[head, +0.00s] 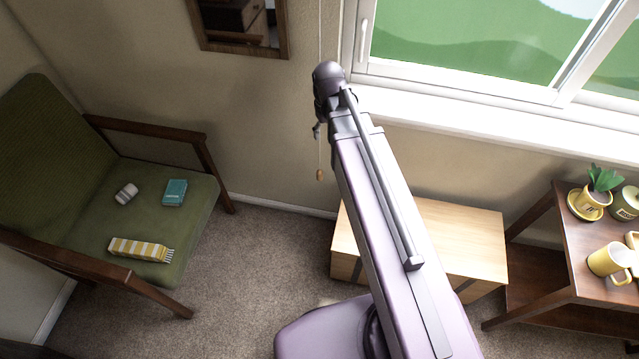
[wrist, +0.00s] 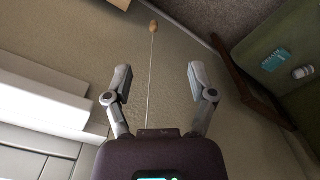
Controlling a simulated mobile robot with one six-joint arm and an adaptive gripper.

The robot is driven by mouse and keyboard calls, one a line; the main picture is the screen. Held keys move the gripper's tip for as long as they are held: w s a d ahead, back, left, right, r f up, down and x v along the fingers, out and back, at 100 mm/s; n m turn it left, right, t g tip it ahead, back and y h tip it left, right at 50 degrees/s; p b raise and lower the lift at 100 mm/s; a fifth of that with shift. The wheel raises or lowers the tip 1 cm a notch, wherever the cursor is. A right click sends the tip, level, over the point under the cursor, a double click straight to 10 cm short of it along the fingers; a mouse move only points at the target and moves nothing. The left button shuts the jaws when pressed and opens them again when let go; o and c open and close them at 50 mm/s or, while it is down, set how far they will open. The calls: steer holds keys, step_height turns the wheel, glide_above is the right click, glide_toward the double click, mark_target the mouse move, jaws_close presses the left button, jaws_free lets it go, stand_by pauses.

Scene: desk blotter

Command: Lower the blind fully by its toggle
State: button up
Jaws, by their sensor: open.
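The toggle (head: 319,175) is a small orange-brown wooden knob hanging at the lower end of a thin pale cord (head: 320,40), beside the window. In the wrist view the toggle (wrist: 153,27) shows near the top, beyond my fingertips. My gripper (wrist: 158,70) is open, with one finger on each side of the cord as seen there, and holds nothing. Whether the cord lies at finger depth is unclear. In the head view my gripper (head: 317,131) is mostly hidden behind my wrist, just above the toggle. The blind itself is not in view.
A window (head: 460,40) with a white sill (head: 490,120) stands right of the cord. A framed mirror (head: 240,50) hangs left. Below are a wooden chest (head: 465,240), a shelf (head: 590,250) with mugs and a plant, and a green armchair (head: 90,190) holding small items.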

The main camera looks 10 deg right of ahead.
mark_target(320, 172)
steer(key=w+f+n+b, duration=0.1)
steer(key=w+f+b, duration=0.4)
steer(key=f+b, duration=0.6)
steer(key=w+f+n+b, duration=0.2)
steer(key=w+f+b, duration=0.4)
steer(key=f+b, duration=0.5)
step_height(320, 172, down, 2)
steer(key=shift+w+d+f+b, duration=0.1)
steer(key=shift+w+d+b, duration=0.15)
steer(key=shift+b, duration=0.1)
steer(key=shift+f, duration=0.15)
step_height(320, 172, down, 13)
steer(key=b, duration=1.3)
steer(key=shift+f+b, duration=0.2)
steer(key=shift+b, duration=0.15)
jaws_close()
